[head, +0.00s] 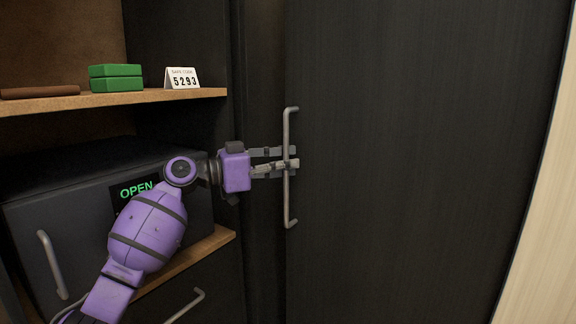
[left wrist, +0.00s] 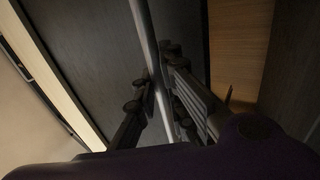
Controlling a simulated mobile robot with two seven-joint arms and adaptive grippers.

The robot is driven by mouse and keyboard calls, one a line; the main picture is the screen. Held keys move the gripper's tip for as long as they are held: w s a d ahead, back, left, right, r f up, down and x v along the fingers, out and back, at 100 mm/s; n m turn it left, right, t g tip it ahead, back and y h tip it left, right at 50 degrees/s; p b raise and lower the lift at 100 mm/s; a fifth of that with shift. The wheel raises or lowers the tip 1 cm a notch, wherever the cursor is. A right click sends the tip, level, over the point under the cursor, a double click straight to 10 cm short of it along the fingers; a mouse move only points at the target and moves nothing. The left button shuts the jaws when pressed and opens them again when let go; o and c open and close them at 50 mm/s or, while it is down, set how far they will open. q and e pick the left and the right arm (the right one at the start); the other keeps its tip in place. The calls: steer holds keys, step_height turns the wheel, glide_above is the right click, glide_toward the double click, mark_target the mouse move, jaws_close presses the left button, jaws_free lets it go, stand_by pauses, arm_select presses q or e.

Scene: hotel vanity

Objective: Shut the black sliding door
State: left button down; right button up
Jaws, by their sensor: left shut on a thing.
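The black sliding door (head: 420,150) fills the right half of the head view. Its long vertical metal handle (head: 289,205) is near the door's left edge. My left gripper (head: 285,164) reaches in from the left and is shut on the handle around its middle. In the left wrist view the handle (left wrist: 143,35) runs down between the two fingers of the gripper (left wrist: 158,100). The door (left wrist: 80,50) shows behind it. To the left of the door, the shelves are uncovered. My right gripper is in neither view.
A wooden shelf (head: 110,101) holds green boxes (head: 116,78), a white card reading 5293 (head: 182,78) and a brown flat item (head: 40,92). Below, a dark safe (head: 70,190) shows OPEN. A drawer handle (head: 185,306) is at the bottom. A pale wall (head: 545,220) is at right.

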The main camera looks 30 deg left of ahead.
arm_select(q)
steer(key=c, duration=1.8)
jaws_free()
